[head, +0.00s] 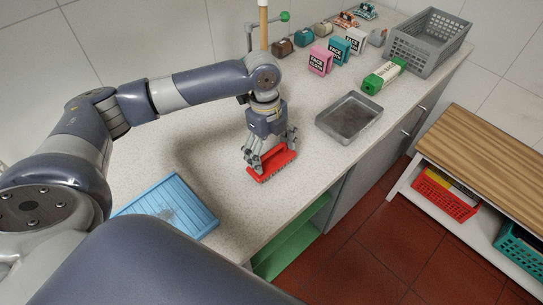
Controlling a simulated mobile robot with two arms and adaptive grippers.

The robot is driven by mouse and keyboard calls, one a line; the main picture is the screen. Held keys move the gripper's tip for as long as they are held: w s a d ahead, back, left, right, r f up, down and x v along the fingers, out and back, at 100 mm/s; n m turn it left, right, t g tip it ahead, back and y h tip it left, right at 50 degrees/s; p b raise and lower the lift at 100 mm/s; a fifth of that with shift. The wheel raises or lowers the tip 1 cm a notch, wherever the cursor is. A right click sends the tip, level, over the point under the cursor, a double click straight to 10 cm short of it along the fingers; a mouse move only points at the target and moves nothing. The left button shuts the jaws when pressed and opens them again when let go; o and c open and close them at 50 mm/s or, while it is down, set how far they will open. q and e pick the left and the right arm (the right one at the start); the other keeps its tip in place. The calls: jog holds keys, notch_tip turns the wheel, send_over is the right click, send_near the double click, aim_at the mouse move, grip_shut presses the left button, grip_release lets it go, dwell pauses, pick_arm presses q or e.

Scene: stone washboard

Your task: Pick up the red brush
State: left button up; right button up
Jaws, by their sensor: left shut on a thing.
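The red brush (271,166) is on or just above the pale stone counter, near its front edge, with its bristles facing down. My left gripper (268,152) comes down on it from above and is shut on it. The fingers hide part of the brush's top. I cannot tell whether the bristles touch the counter. My right gripper does not show.
A blue washboard (168,207) lies left of the brush. A grey metal tray (349,118) lies to the right. Behind are several boxes, including a pink one (320,60), a green-and-white carton (384,77) and a grey crate (428,42). A wooden-topped bench (490,150) stands at right.

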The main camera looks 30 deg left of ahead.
aim_at(269, 152)
pick_arm(q)
jog(key=shift+r, duration=0.1)
jog(key=shift+r, duration=0.25)
jog(key=r, duration=0.1)
jog(key=r+b, duration=0.1)
jog(key=shift+s+a+r, duration=0.2)
jog(key=shift+s+r, duration=0.1)
jog(key=shift+s, duration=0.1)
jog(key=s+a+b, duration=0.1)
jog(key=s+a, duration=0.1)
jog(key=s, duration=0.5)
jog(key=s+a+r+b, duration=0.1)
jog(key=s+a+b, duration=0.1)
jog(key=s, duration=0.5)
jog(key=shift+a+r+b, duration=0.3)
jog(key=shift+a, duration=0.5)
jog(key=o, duration=0.6)
jog(key=shift+c, duration=0.2)
jog(key=c, duration=0.5)
